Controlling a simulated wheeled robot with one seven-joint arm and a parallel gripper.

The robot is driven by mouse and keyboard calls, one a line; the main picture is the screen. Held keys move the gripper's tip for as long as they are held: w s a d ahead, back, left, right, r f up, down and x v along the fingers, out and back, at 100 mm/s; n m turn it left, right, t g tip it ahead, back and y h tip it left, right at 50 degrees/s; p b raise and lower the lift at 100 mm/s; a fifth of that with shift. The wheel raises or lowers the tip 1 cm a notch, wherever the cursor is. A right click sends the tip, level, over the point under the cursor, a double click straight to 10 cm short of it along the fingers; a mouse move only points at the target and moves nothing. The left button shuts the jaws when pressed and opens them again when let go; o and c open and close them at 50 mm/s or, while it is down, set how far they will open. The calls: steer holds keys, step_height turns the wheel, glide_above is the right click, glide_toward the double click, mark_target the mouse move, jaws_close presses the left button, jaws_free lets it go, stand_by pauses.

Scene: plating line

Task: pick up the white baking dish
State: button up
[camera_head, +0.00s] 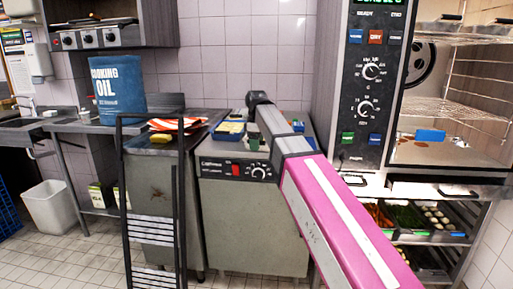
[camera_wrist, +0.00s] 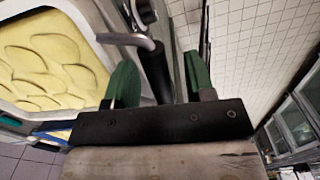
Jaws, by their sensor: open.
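A white-rimmed dish (camera_wrist: 103,23) with a lumpy yellow filling fills the upper left of the wrist view; it appears to be the white baking dish, cut off by the frame edge. My gripper (camera_wrist: 160,82) has two green fingers spread apart, to the right of the dish's rim. I see no dish wall clamped between them. A metal rod and dark handle show between or behind the fingers; I cannot tell which.
A tall oven (camera_head: 368,85) with open shelves stands right. Tiled floor is clear front left.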

step_height(320, 180, up, 9)
steer(key=shift+r, duration=0.15)
stand_by(0.4)
